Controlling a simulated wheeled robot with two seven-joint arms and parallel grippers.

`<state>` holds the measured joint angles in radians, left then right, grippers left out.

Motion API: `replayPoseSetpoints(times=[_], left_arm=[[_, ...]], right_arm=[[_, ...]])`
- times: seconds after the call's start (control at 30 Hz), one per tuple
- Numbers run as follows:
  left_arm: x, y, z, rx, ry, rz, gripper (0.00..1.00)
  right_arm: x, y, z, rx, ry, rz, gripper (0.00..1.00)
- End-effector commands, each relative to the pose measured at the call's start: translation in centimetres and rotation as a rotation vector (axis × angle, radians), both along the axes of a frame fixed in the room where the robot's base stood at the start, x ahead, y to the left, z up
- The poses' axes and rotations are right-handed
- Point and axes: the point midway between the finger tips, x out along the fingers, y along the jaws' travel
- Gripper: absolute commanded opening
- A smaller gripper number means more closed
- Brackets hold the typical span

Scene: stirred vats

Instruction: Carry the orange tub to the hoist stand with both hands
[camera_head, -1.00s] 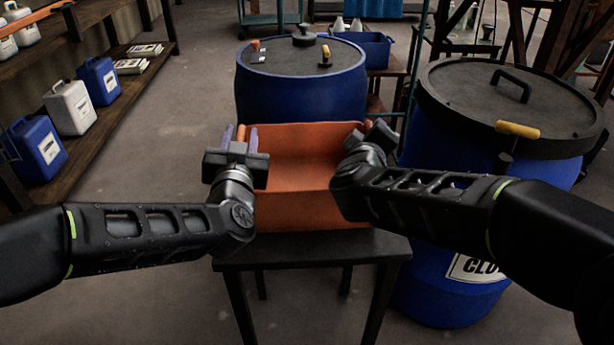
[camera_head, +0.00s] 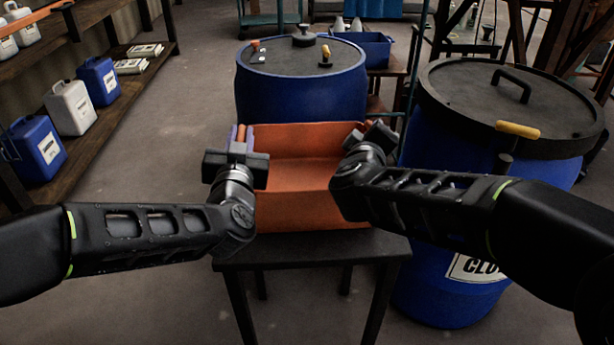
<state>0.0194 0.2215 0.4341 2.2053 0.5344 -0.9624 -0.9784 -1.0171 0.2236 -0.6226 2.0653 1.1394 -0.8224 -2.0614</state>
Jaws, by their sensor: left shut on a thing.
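The orange tub (camera_head: 305,178) is empty inside as far as I see and sits upright on a small dark table (camera_head: 310,250). My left gripper (camera_head: 241,134) is at the tub's left side, its two pale fingers shut on the orange rim or handle there. My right gripper (camera_head: 374,134) is at the tub's right side, close to the rim. My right arm hides its fingertips and part of the tub's right wall, so its grip is unclear. I cannot pick out the hoist stand for certain.
A blue vat (camera_head: 300,88) with a dark lid stands right behind the tub. Another blue vat (camera_head: 445,240) with a handled lid stands close on the right. A shelf (camera_head: 100,125) with jugs runs along the left. The floor (camera_head: 178,115) between shelf and table is clear.

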Motion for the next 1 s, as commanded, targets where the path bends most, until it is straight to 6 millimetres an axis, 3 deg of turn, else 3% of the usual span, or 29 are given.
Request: replayPoseSetpoints(times=[0.7,1.0], left_arm=[[0.1,0.2,0.2,0.003,-0.003,0.005,0.0],[0.1,0.3,2.6,0.002,-0.003,0.005,0.0]], right_arm=[[0.0,-0.3,0.0,-0.002,0.003,-0.004,0.0],[0.0,-0.3,2.5,-0.003,0.001,-0.005,0.0]])
